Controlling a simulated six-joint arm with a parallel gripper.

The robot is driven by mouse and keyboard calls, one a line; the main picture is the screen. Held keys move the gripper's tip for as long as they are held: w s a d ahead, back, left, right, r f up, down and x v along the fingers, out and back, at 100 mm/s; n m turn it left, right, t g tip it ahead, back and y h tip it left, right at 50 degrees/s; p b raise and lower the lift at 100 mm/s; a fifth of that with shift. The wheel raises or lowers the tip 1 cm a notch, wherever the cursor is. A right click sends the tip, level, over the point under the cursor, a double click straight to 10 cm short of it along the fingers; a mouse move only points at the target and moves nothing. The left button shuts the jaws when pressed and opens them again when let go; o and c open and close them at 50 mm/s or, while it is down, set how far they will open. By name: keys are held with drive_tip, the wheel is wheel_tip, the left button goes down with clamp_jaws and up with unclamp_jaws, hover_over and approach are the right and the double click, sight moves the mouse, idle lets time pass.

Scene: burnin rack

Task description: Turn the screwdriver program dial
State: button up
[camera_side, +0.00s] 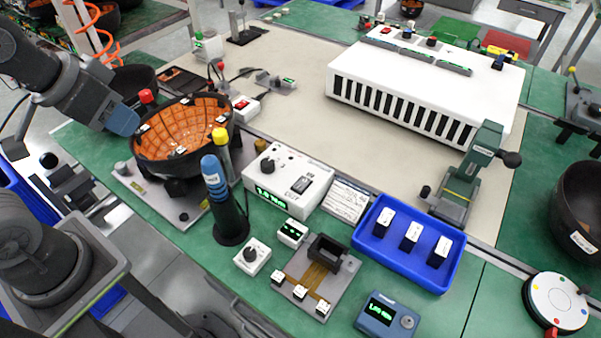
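A white controller box (290,177) stands near the middle of the bench. It has a black round dial (267,165) on top and a lit green display (271,196) on its front. A smaller white box (252,257) with its own dial (250,254) sits nearer the front edge. I cannot tell which dial sets the screwdriver program. A blue-handled screwdriver (212,177) stands upright in a black holder (231,227) between them, on the left. My arm reaches in from the upper left, its blue-grey joint beside the orange-lined bowl. I cannot make out my gripper's fingers.
The black bowl with orange lining (184,136) and a yellow-capped post (221,137) stand left of the controller. A blue tray (375,272) holds 3 small blocks to its right. A white slotted rack (420,88) is at the back. The beige mat (290,105) has free room.

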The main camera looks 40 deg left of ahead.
drive_tip(key=o, duration=0.6)
drive_tip(key=w+d+g, duration=0.1)
drive_tip(key=w, duration=0.2)
drive_tip(key=w+d+g, duration=0.1)
drive_tip(key=w, duration=0.3)
drive_tip(key=w+d+g, duration=0.1)
drive_tip(key=w, duration=0.3)
drive_tip(key=shift+d+m, duration=0.25)
drive_tip(key=shift+m, duration=0.05)
drive_tip(key=shift+c, duration=0.2)
drive_tip(key=g, duration=0.2)
hover_over(268, 162)
wheel_tip(268, 162, down, 8)
drive_tip(key=shift+m+g+y, duration=0.3)
wheel_tip(268, 162, down, 14)
drive_tip(key=c, duration=0.9)
